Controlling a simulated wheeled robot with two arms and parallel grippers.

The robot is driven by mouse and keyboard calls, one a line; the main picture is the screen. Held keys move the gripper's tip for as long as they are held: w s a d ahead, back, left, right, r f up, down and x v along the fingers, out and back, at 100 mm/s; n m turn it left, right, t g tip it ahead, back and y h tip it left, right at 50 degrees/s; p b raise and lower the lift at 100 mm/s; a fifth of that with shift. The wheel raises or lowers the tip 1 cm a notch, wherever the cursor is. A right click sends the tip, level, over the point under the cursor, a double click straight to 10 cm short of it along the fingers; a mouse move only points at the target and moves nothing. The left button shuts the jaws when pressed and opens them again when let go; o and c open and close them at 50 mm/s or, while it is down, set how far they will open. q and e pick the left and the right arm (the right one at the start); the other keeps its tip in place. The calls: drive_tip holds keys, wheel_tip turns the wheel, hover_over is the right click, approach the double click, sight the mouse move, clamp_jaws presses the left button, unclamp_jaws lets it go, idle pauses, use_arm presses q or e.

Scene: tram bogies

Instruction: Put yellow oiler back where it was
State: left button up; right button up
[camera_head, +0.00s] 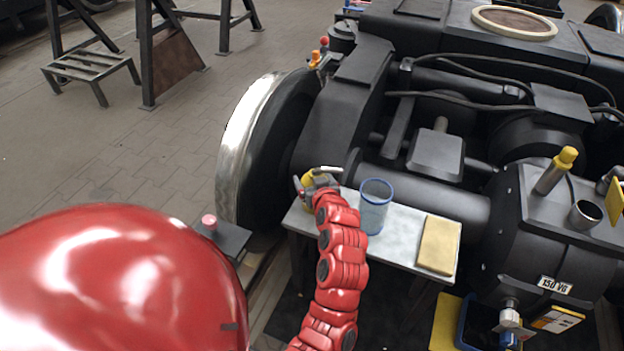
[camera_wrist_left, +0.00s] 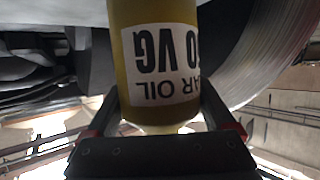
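The yellow oiler (camera_head: 310,177) is at the far left end of the grey table (camera_head: 404,220), with a pale spout pointing right. In the left wrist view the oiler (camera_wrist_left: 160,95) fills the space between the fingers, its gear oil label upside down. My left gripper (camera_head: 318,183) is shut on the oiler's body. It partly hides the oiler in the head view. I cannot tell whether the oiler touches the table top. My right gripper is not in view.
A blue-rimmed clear cup (camera_head: 375,208) stands just right of the oiler, and a tan block (camera_head: 438,245) lies farther right. A large wheel (camera_head: 262,150) is close on the left. A black gearbox with a 150 VG plate (camera_head: 554,285) stands at the right.

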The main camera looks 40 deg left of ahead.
use_arm(q)
drive_tip(key=shift+o, duration=0.7)
drive_tip(key=shift+s+d+r+p, duration=0.1)
drive_tip(key=shift+d+r+p, duration=0.1)
drive_tip(key=shift+r+p, duration=0.1)
drive_tip(key=p+v, duration=0.2)
drive_tip(key=v, duration=0.9)
drive_tip(key=shift+s+d+p, duration=0.2)
drive_tip(key=shift+p, duration=0.2)
